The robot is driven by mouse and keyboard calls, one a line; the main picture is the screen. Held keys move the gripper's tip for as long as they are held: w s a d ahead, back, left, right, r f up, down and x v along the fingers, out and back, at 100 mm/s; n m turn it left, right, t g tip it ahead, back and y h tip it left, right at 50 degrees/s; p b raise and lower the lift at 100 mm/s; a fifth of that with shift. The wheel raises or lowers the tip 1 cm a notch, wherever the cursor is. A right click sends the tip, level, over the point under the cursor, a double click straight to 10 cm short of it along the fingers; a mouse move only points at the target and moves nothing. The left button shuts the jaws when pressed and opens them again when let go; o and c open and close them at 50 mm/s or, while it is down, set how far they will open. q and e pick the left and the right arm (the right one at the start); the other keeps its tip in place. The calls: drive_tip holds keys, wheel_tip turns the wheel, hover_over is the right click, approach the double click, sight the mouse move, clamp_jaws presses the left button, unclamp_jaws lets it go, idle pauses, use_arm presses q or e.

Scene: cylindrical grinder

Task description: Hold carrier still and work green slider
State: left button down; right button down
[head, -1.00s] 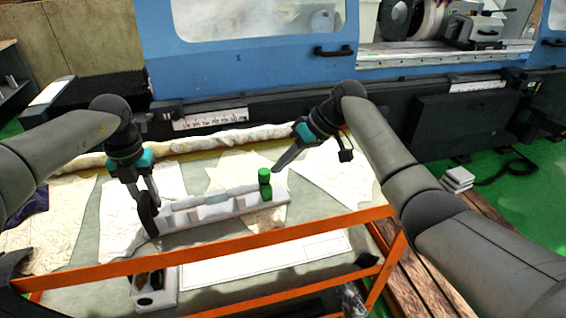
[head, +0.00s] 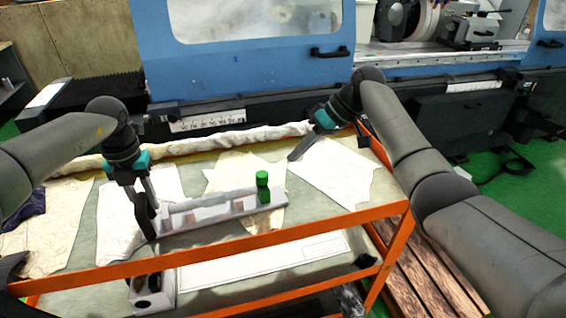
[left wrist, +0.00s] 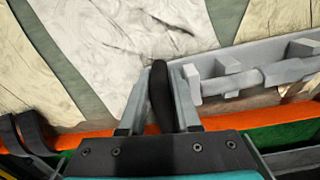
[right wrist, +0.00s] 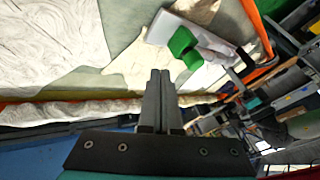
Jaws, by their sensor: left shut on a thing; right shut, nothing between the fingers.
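The carrier (head: 190,216) is a long pale grey tray on the table, slanting up to the right in the head view. Its black handle (left wrist: 159,95) at the left end is between the fingers of my left gripper (head: 147,212), which is shut on it. The green slider (head: 263,187) stands upright near the carrier's right end. In the right wrist view the green slider (right wrist: 183,45) is beyond the fingertips, apart from them. My right gripper (head: 291,159) is shut and empty, to the right of and behind the slider.
An orange rail (head: 240,243) runs along the front of the table, close to the carrier. A small grey block with a hole (head: 153,297) sits in front of it. Pale sheets (head: 335,172) lie around the carrier. A blue machine (head: 255,75) stands behind.

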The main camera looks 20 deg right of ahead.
use_arm(q)
drive_tip(key=shift+d, duration=0.1)
drive_tip(key=c, duration=0.5)
unclamp_jaws()
drive_tip(key=shift+c, duration=0.2)
use_arm(e)
drive_tip(key=v, duration=0.7)
use_arm(q)
wheel_tip(320, 180, up, 12)
drive_tip(key=shift+r, duration=0.1)
use_arm(e)
drive_tip(key=shift+d, duration=0.1)
